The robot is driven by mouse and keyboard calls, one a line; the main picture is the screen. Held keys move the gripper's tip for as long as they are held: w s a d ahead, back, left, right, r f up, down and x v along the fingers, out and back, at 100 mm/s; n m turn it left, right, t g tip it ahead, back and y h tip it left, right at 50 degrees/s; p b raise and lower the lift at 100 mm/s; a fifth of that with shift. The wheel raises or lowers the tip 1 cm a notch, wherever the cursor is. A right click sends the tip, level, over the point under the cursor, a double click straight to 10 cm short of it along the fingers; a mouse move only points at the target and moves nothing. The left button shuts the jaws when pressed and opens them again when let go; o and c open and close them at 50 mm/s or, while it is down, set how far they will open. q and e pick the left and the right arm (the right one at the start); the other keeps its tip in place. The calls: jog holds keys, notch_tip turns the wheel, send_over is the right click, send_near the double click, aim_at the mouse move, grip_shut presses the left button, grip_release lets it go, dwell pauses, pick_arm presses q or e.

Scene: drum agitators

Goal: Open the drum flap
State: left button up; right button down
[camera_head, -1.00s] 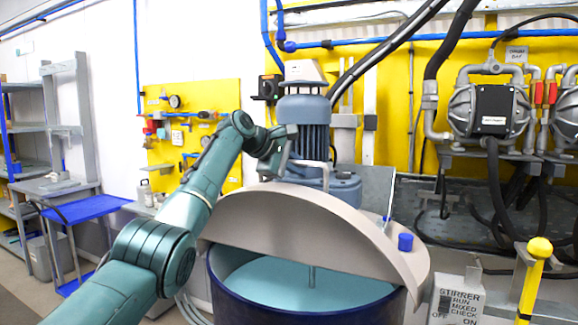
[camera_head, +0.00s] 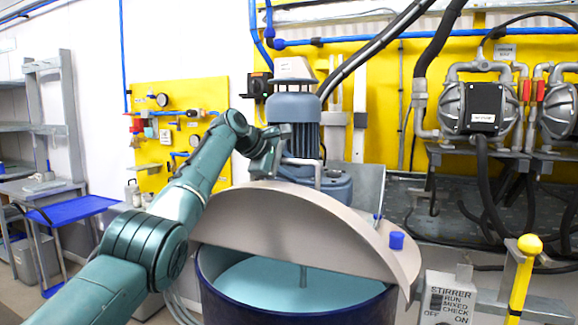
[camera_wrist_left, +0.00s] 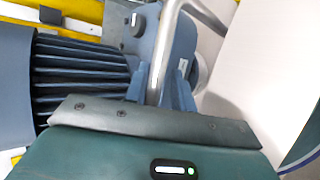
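The dark blue drum (camera_head: 300,312) stands at the bottom centre, with pale teal contents (camera_head: 290,287) showing through its open front. The beige drum flap (camera_head: 290,225) is tilted up, its curved edge above the opening. A thin stirrer shaft (camera_head: 304,278) reaches into the contents. My left gripper (camera_head: 264,160) is at the handle, left of the motor. In the left wrist view the handle (camera_wrist_left: 163,50) runs down behind the gripper's edge; the fingertips are hidden, so grip cannot be told. My right gripper is out of view.
A stirrer switch box (camera_head: 446,300) and a yellow-topped post (camera_head: 522,275) stand at the lower right. Pumps (camera_head: 485,108) and hoses fill the back right. A blue table (camera_head: 72,209) and shelves are at the left.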

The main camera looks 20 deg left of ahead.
pick_arm(q)
jog(key=shift+f, duration=0.2)
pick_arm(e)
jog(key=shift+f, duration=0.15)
